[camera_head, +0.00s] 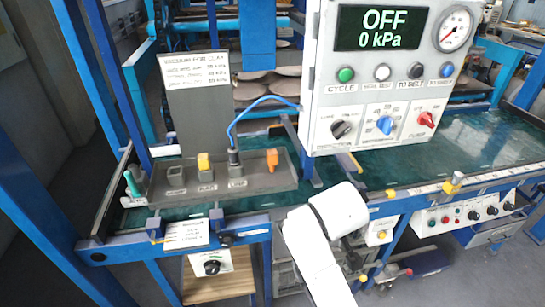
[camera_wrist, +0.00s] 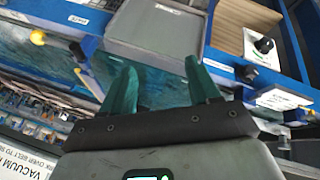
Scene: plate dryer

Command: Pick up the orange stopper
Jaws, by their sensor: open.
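The orange stopper (camera_head: 272,160) stands upright at the right end of a grey rack (camera_head: 285,182) in the head view. Its top is wider than its base. I cannot make it out in the wrist view. My gripper (camera_wrist: 160,75) shows in the wrist view with its two teal fingers apart and nothing between them. In the head view my white arm crosses the lower middle, and the gripper is not visible there. My gripper is apart from the stopper.
The rack also holds a yellow block (camera_head: 204,162) and a black fitting (camera_head: 234,157) with a blue hose (camera_head: 240,115). A green piece (camera_head: 131,184) stands at its left end. A control box (camera_head: 385,85) reading OFF, 0 kPa hangs close on the right. A sign panel (camera_head: 198,110) rises behind.

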